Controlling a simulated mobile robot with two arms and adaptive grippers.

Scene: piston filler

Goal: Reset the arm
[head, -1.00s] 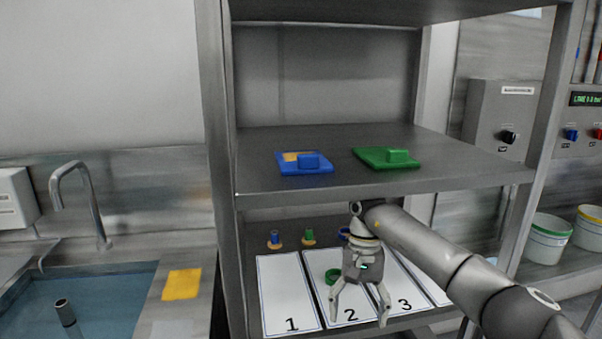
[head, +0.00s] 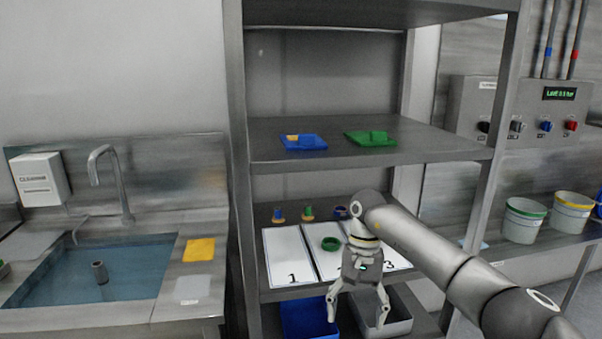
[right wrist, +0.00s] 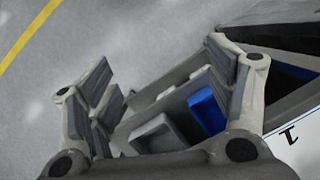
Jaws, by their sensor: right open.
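My right gripper (head: 358,308) hangs in front of the lower shelves in the head view, fingers pointing down and apart, with nothing between them. Its open fingers also show in the right wrist view (right wrist: 170,95), with bare floor and bins beyond them. My right arm comes in from the lower right and hides part of the numbered shelf. My left gripper is not in view.
The shelf holds numbered white mats (head: 288,256), a green ring (head: 331,243) and small parts. Above lie a blue piece (head: 303,142) and a green piece (head: 371,138). Below are a blue bin (head: 305,317) and a grey bin (head: 400,318). A sink (head: 90,275) stands left, buckets (head: 523,221) right.

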